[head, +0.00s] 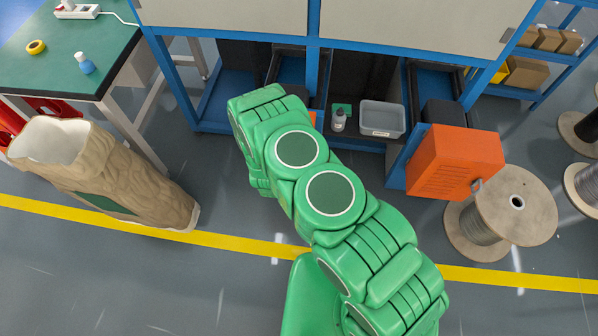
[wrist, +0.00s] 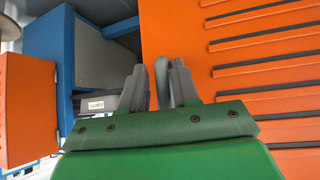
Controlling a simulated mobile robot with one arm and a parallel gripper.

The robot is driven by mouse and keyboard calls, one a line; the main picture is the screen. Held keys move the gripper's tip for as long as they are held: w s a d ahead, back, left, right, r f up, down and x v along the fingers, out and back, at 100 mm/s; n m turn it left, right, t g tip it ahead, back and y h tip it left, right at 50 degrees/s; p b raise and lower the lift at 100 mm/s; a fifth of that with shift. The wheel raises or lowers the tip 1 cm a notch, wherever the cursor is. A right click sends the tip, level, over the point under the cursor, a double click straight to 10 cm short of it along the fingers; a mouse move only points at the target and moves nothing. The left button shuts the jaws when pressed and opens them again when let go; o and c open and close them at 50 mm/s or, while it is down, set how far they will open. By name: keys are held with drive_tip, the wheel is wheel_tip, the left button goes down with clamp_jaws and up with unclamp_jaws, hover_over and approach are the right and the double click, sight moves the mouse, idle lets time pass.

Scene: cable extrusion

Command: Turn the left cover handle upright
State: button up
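My gripper (wrist: 160,86) shows in the wrist view, its two grey fingers apart, facing an orange slatted cover (wrist: 250,62). A grey rounded handle (wrist: 162,80) stands between the fingers, close to the right one, with a narrow gap on the left. It looks upright in this view; its lower part is hidden by my gripper. In the head view my green arm hides the gripper and most of what lies ahead of it; only a sliver of orange (head: 313,118) shows beside the arm.
Another orange louvred cover (head: 455,162) with a small grey handle stands at the right, near a cable spool (head: 500,212). A grey bin (head: 382,118) and a bottle (head: 339,121) sit in the blue frame's lower bay. A green table (head: 75,50) is at the left.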

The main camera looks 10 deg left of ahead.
drive_tip(key=shift+w+a+r, duration=0.1)
drive_tip(key=shift+a+r, duration=0.1)
drive_tip(key=shift+r, duration=0.05)
drive_tip(key=d+v, duration=0.1)
drive_tip(key=v, duration=0.6)
drive_tip(key=shift+s+a, duration=0.35)
drive_tip(key=shift+s, duration=0.05)
drive_tip(key=shift+r, duration=0.1)
